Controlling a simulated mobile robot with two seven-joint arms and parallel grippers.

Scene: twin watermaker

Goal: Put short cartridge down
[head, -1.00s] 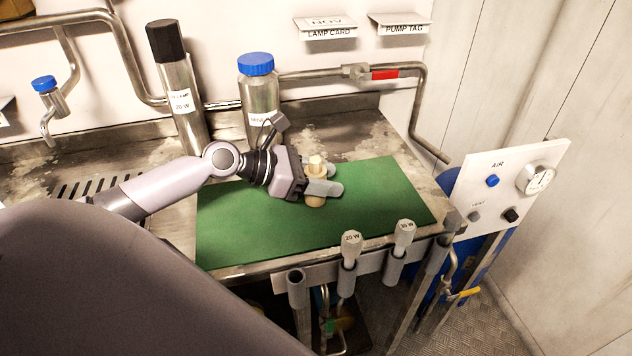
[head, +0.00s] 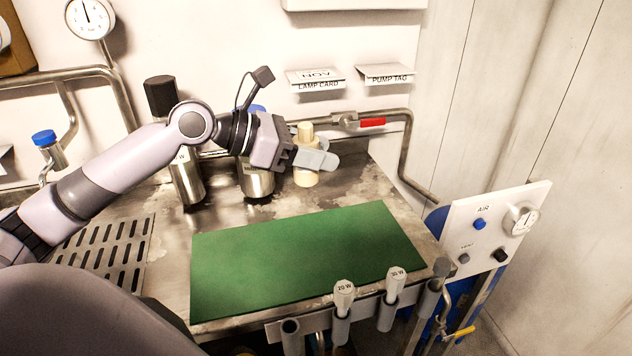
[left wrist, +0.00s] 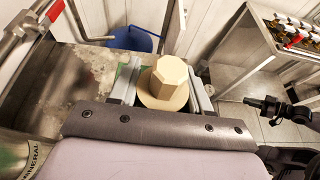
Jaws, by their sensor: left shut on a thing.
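The short cartridge (head: 306,178) is cream coloured with a narrower faceted top. My left gripper (head: 318,160) is shut on it and holds it upright at the back of the metal bench, to the right of the steel bottle (head: 256,180). In the left wrist view the cartridge (left wrist: 168,82) sits between the two fingers, its hexagonal top toward the camera. I cannot tell whether its base touches the bench. The green mat (head: 300,260) lies bare in front of it.
A dark-capped steel cylinder (head: 187,180) stands left of the bottle. A pipe with a red-handled valve (head: 372,123) runs along the wall behind. Tools marked 20 W and 30 W (head: 395,285) hang in a front rack. A gauge panel (head: 497,235) stands at right. The bench right of the cartridge is clear.

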